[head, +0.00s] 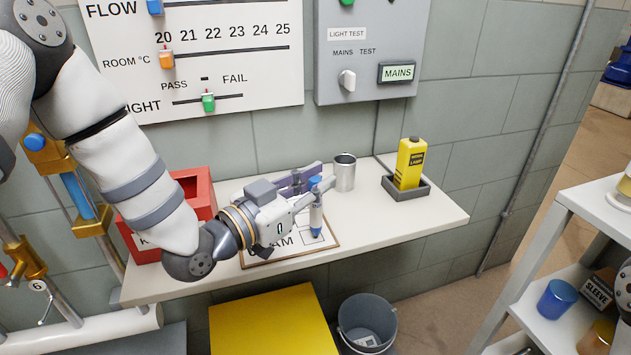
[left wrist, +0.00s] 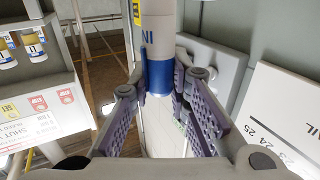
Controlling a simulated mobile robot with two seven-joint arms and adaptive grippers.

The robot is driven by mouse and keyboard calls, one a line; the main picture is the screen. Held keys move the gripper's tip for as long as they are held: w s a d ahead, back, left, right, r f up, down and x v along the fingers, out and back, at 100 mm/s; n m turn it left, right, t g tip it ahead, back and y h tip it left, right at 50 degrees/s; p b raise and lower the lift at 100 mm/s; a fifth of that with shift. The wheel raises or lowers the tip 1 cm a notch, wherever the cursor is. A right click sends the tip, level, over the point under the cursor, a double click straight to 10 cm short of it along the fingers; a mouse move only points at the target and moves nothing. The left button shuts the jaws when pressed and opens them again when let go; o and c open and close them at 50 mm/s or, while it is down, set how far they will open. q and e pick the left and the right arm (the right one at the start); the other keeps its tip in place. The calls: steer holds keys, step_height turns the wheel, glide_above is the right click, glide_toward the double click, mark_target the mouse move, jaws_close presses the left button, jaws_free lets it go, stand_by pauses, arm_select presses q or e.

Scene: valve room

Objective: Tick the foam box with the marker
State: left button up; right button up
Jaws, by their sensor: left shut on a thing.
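The marker (head: 316,217) is pale with blue at both ends and stands nearly upright in my left gripper (head: 319,191), which is shut on it. In the left wrist view, the marker (left wrist: 158,75) sits between the purple-padded fingers (left wrist: 160,92). Its lower blue end is over the tick box (head: 312,238) on the framed white board; I cannot tell whether it touches. My gripper and arm hide much of the board, and only "AM" of its word shows. My right gripper is not in view.
A metal cup (head: 344,172) stands behind and right of the marker. A red box (head: 188,185) is behind my left forearm. The shelf's right front part (head: 420,215) is clear. A bucket (head: 367,322) stands below.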

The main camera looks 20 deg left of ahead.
arm_select(q)
steer(key=shift+w+a+f, duration=0.1)
steer(key=shift+w+a, duration=0.15)
steer(key=shift+a, duration=0.8)
steer(key=shift+s+d, duration=0.1)
steer(key=shift+d, duration=0.7)
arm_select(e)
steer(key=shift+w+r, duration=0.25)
arm_select(q)
steer(key=shift+s, duration=0.1)
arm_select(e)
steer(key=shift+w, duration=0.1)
arm_select(q)
steer(key=shift+s+a+p, duration=0.2)
steer(key=shift+s+p, duration=0.05)
steer(key=shift+p, duration=0.15)
steer(key=shift+s+a, duration=0.1)
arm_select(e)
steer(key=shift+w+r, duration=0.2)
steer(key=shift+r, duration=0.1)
